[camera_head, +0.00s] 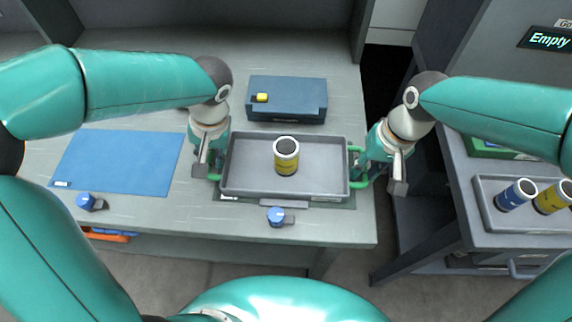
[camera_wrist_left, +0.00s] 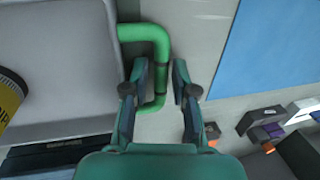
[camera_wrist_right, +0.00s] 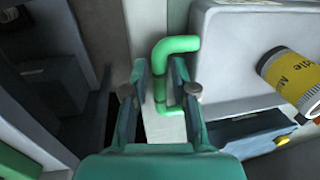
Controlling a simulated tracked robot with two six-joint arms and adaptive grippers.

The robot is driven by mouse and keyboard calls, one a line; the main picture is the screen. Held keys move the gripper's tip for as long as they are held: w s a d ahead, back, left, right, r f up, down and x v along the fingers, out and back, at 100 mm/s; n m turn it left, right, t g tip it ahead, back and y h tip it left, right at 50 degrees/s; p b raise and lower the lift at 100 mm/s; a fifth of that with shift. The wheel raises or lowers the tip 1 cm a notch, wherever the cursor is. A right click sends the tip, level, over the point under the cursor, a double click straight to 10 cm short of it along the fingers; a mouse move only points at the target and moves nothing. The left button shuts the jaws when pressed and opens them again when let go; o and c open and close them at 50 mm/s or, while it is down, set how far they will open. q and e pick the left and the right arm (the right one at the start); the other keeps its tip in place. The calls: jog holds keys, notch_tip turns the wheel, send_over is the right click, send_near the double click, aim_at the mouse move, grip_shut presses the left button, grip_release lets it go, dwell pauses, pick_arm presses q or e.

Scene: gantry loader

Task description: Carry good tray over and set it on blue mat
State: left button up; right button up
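A grey tray (camera_head: 235,187) with a green handle at each end sits on the table, holding one upright yellow can (camera_head: 285,158). The blue mat (camera_head: 122,162) lies flat and empty to its left. My left gripper (camera_head: 208,168) is at the left handle (camera_wrist_left: 160,45); its fingers are apart with the handle between them. My right gripper (camera_head: 378,172) is at the right handle (camera_wrist_right: 165,48), its fingers also apart on either side of the bar. No lettering naming the tray is readable.
A dark blue box (camera_head: 287,103) with a yellow button is behind the tray. Blue knobs (camera_head: 276,216) (camera_head: 86,201) stand near the front edge. On a right-hand bench, another grey tray (camera_head: 487,215) holds blue and yellow cans. A gap separates bench and table.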

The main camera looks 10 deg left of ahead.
pick_arm(q)
grip_shut()
pick_arm(e)
grip_shut()
pick_arm(q)
jog(key=shift+r, duration=0.2)
pick_arm(e)
jog(key=shift+r, duration=0.15)
